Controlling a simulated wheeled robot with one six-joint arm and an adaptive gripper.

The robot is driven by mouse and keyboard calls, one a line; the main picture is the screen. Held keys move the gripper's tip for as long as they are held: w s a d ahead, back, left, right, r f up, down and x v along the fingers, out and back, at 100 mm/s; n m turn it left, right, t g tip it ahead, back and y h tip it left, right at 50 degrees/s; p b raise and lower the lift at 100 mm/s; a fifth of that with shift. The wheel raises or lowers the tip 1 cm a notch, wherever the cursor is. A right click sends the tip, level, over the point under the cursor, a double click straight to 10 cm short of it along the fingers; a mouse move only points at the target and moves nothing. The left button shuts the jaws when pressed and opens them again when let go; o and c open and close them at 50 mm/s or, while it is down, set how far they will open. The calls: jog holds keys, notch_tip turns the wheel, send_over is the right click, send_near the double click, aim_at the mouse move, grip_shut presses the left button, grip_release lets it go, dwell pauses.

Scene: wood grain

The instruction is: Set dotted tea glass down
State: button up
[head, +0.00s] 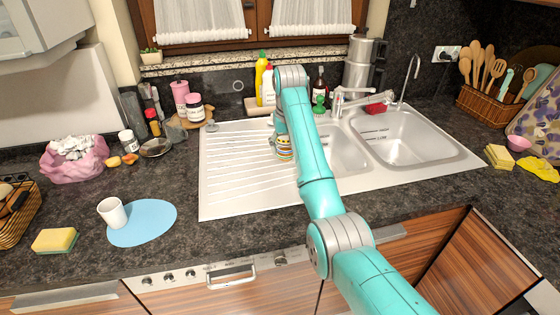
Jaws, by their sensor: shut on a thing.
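A small banded glass with yellow and dark markings, taken to be the dotted tea glass (284,154), shows beside my arm at the right end of the ribbed white drainboard (235,165), near the small middle basin. My gripper (281,139) points down and is shut on this glass. My own arm hides much of the gripper and the right side of the glass. I cannot tell whether the glass base touches the drainboard.
The sink basin (395,137) and faucet (360,97) are to the right. Yellow (261,75) and dark (319,85) bottles stand behind. A white cup (112,212) is on a blue mat (150,225) at front left. The drainboard's left part is clear.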

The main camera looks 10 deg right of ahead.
jog(key=shift+a+f, duration=0.1)
jog(key=shift+f, duration=3.3)
jog(key=shift+f, duration=0.15)
jog(key=o, duration=1.3)
jog(key=shift+o, duration=0.2)
